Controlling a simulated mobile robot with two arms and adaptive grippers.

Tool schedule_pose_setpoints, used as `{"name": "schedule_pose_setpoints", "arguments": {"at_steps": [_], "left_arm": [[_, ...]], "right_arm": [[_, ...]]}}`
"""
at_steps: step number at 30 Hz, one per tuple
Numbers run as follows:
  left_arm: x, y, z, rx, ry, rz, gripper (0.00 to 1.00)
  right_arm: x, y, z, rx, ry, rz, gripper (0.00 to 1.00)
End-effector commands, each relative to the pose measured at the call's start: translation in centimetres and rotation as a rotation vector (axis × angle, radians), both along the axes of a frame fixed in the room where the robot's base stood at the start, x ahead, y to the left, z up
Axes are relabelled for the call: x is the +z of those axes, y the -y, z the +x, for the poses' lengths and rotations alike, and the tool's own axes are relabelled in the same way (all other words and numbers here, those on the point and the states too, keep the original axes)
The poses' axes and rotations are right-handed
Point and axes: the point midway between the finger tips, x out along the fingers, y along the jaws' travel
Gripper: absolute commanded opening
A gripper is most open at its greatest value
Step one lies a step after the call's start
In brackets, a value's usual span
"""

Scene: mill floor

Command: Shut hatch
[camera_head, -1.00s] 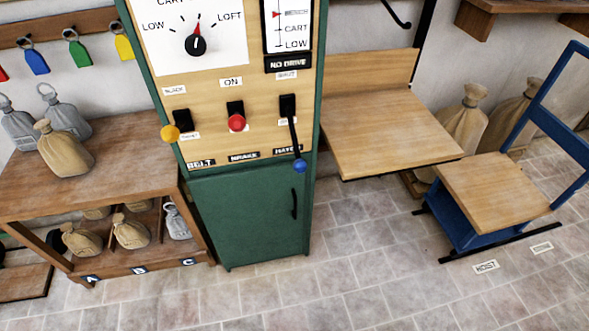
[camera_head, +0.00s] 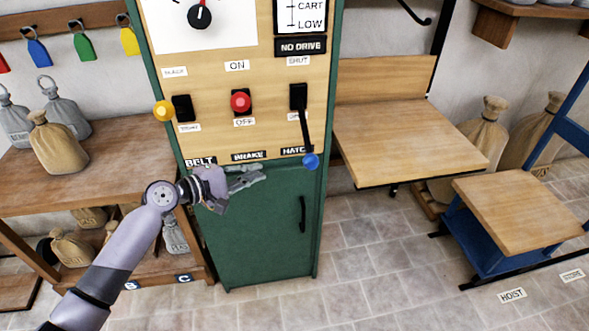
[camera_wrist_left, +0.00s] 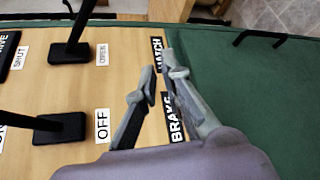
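The hatch lever (camera_head: 305,130) is a black rod on the right of the wooden control panel, hanging down from its black slot to a blue knob (camera_head: 310,161). A SHUT label is above the slot, and the wrist view shows an OPEN label at its lower end. My left gripper (camera_head: 261,174) is in front of the cabinet, below the BRAKE label and left of the blue knob, not touching it. In the left wrist view its fingers (camera_wrist_left: 161,68) are partly open with nothing between them. The hatch lever's rod (camera_wrist_left: 80,25) shows there without its knob. My right gripper is not in view.
A red-knobbed brake lever (camera_head: 240,102) and a yellow-knobbed belt lever (camera_head: 163,111) stick out left of the hatch lever. A green door (camera_head: 255,225) is below. A wooden shelf (camera_head: 410,140) stands right of the cabinet, and a bench with sacks (camera_head: 110,160) left.

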Motion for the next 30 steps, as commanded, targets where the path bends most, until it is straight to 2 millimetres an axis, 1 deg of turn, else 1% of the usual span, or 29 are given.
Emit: {"name": "schedule_pose_setpoints", "arguments": {"at_steps": [1,3,7,15,19,23,30], "left_arm": [[1.2,0.5,-0.2,-0.022,0.003,-0.031,0.03],[2.5,1.0,-0.6,-0.041,-0.002,-0.062,0.00],[3.4,1.3,-0.8,-0.053,-0.007,-0.084,0.00],[3.4,1.4,-0.7,-0.051,-0.006,-0.083,0.00],[3.3,1.9,-0.2,-0.051,-0.006,-0.083,0.00],[3.0,3.5,1.0,-0.052,-0.005,-0.084,0.00],[2.1,7.2,4.1,-0.051,-0.005,-0.083,0.00]], "right_arm": [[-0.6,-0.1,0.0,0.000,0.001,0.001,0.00],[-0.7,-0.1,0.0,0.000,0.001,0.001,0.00],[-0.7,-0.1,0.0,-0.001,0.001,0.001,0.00],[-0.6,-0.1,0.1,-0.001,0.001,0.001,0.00],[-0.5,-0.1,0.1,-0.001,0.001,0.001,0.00],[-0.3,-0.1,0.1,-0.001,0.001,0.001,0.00],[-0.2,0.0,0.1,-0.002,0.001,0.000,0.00]]}}
